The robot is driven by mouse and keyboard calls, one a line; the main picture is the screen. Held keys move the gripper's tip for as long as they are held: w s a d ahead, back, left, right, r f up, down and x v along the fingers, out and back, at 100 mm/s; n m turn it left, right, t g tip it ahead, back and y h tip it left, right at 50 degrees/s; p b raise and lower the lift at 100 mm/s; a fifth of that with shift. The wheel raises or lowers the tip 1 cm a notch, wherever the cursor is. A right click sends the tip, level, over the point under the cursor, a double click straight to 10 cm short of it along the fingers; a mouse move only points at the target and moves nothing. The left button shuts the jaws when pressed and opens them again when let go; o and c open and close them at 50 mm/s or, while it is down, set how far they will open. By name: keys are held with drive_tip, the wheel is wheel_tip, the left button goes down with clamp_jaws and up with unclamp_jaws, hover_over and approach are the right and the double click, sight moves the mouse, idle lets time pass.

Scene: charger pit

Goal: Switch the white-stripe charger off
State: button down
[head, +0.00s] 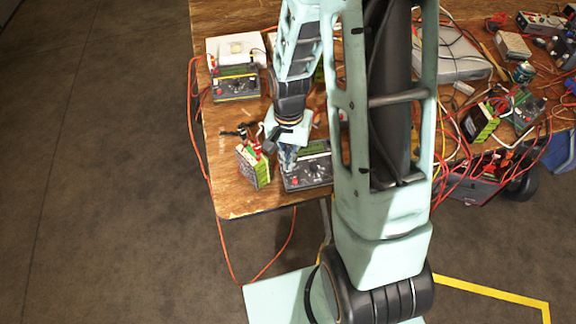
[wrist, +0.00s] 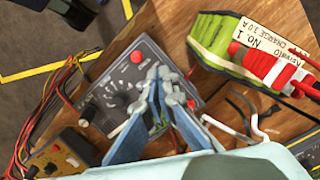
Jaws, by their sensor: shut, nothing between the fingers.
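A dark grey charger (head: 318,174) lies near the front edge of the wooden table, under my gripper. A pale line shows along its front edge, but its stripe is too small to be sure of. In the wrist view this charger (wrist: 105,92) shows a round black knob (wrist: 120,99), a red button (wrist: 136,57) and another red button (wrist: 191,104). My gripper (head: 289,165) points down over its left part. In the wrist view the shut fingers (wrist: 160,74) are empty and cover part of the panel. I cannot tell whether they touch it. The switch's position is unclear.
A green battery pack (head: 252,168) stands close to the left of the charger. A yellow-striped charger (head: 237,84) is at the back left. Loose cables lie around both. More devices and wires crowd the right side. The left front table corner is bare.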

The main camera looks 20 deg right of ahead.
drive_tip(key=shift+f+b, duration=0.3)
drive_tip(key=shift+f, duration=0.1)
drive_tip(key=shift+r, duration=0.2)
drive_tip(key=shift+r+p, duration=2.65)
drive_tip(key=shift+r, duration=0.75)
